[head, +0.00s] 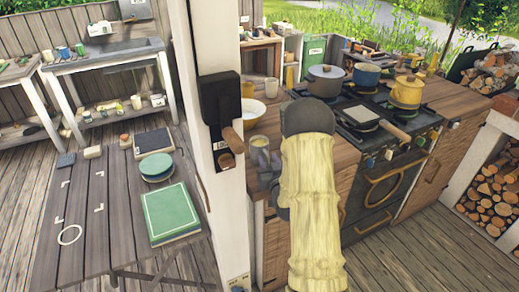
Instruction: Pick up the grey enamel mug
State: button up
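My arm reaches over the wooden counter (343,147) left of the stove. My gripper (268,163) is low over the counter's left end, partly hidden behind my own arm; its fingers are small and hard to make out. A small cup-like thing (259,141) with a pale rim stands right by it. I cannot tell whether this is the grey enamel mug, or whether the fingers touch it. Two beige cups, one (247,90) and another (272,86), stand farther back. No clearly grey mug shows.
A white bowl (250,111) stands just behind the gripper. A white post (207,100) with a dark box rises close on the left. The stove (385,170) holds a grey pot (326,79), a blue pot (367,75) and a yellow pot (407,92). A table (75,220) stands left.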

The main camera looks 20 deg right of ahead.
jog(key=shift+w+d, duration=0.15)
jog(key=shift+w, duration=0.65)
jog(key=shift+r, duration=0.1)
grip_shut()
